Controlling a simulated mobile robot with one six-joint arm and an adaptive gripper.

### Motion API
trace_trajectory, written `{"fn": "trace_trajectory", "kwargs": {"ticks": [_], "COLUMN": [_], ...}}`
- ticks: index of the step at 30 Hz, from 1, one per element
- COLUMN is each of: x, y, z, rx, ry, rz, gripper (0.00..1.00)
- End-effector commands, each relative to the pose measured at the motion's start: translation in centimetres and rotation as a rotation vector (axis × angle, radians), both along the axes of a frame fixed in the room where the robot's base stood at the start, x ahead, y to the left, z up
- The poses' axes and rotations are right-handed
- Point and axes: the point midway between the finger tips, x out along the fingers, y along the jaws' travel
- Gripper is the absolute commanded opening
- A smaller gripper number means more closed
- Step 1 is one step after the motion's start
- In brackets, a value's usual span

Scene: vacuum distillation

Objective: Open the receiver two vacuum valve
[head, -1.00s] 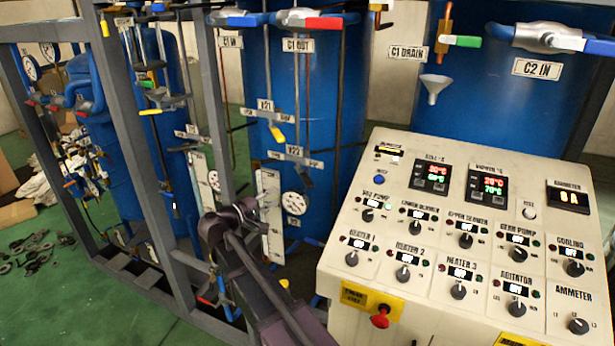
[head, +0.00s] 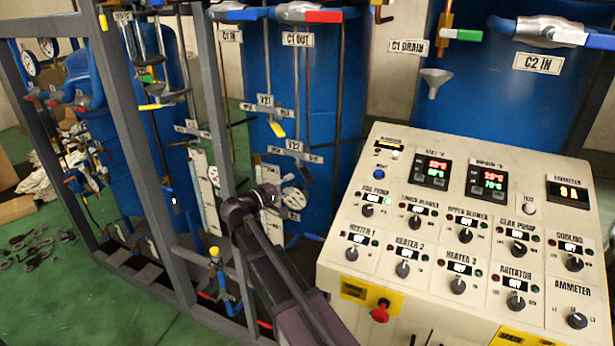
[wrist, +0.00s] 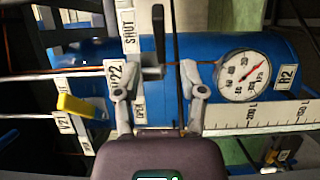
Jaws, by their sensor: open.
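The valve plate marked V22 (head: 292,145) is on the blue receiver behind my gripper (head: 268,196). In the wrist view the V22 label (wrist: 117,75) stands left of centre, with SHUT (wrist: 128,31) above and OPEN (wrist: 140,112) below. A black lever (wrist: 158,38) points up on the SHUT side. My gripper (wrist: 159,92) is open, its two fingers apart in front of the blue receiver (wrist: 200,60), below the lever. Nothing is held. A gauge (wrist: 244,76) and an R2 label (wrist: 287,78) are to the right.
A yellow lever (wrist: 82,107) by the V21 label is left of my fingers. A white scale (wrist: 265,117) runs close to the right finger. Grey frame posts (head: 215,90) stand left of my arm. The control panel (head: 340,265) fills the right.

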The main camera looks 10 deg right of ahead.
Motion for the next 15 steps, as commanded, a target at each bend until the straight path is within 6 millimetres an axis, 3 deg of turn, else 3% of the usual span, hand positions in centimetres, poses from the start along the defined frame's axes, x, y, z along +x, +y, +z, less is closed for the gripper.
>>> {"fn": "trace_trajectory", "kwargs": {"ticks": [15], "x": [3.5], "y": [-5.7], "z": [0.0], "rx": [0.000], "ry": [0.000], "rz": [-0.001], "gripper": [0.53]}}
